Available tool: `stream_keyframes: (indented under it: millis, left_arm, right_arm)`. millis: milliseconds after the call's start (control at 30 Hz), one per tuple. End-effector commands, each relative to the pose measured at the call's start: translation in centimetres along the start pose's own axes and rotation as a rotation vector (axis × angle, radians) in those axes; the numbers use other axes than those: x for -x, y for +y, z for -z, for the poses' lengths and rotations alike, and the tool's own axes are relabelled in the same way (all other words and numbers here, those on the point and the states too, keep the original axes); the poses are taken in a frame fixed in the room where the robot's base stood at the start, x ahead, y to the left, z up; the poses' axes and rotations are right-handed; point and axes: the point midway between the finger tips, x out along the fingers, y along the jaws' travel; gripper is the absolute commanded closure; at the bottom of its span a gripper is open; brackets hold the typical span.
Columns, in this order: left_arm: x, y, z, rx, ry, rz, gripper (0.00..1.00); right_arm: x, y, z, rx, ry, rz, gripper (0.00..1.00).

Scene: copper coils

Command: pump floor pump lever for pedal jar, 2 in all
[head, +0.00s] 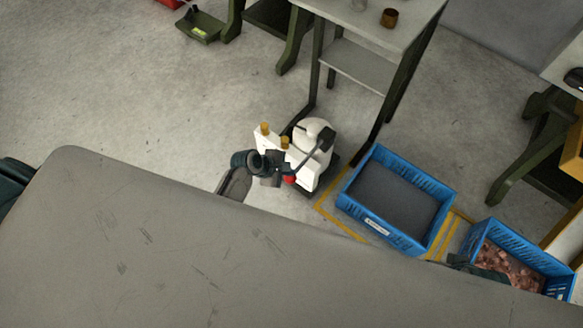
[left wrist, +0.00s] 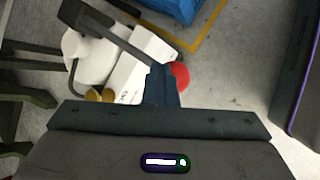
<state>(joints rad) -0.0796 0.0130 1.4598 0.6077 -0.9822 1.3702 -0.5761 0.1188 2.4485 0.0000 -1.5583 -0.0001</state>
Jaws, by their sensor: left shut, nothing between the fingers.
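The white floor pump (head: 312,141) stands on the floor beside a table's legs, with brass-coloured caps on its lower front part. Its dark lever (head: 318,148) slants down to a red knob (head: 290,180). The pump (left wrist: 130,75) and red knob (left wrist: 180,75) also show in the left wrist view. My left gripper (head: 278,177) is shut and empty, with its fingertips right beside the red knob; I cannot tell whether they touch. A dark piece over the copper crate's edge looks like my right gripper (head: 480,268); its fingers are not clear. I cannot pick out a separate jar.
A blue crate (head: 352,207) with a grey bottom stands right of the pump inside yellow floor lines. Another blue crate (head: 556,262) holds copper pieces. A table (head: 415,28) with a lower shelf stands behind. A large grey surface (head: 130,240) fills the front. Floor left of the pump is clear.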

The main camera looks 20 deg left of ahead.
Motion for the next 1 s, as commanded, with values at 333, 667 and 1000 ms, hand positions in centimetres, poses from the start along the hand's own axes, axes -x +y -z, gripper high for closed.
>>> stream_keyframes:
  millis: [333, 667, 1000]
  left_arm:
    - [-0.37, -0.45, 0.39, 0.0, 0.003, 0.005, 1.0]
    - [-0.64, -0.68, 0.62, 0.0, 0.003, 0.005, 1.0]
    - [-0.93, -0.94, 0.85, 0.0, 0.004, 0.006, 1.0]
  right_arm:
    - [-0.19, -0.02, -0.06, 0.0, 0.0, 0.0, 0.64]
    - [-0.32, -0.03, -0.1, 0.0, 0.0, 0.0, 0.64]
    - [-0.45, -0.05, -0.15, 0.0, 0.0, 0.0, 0.64]
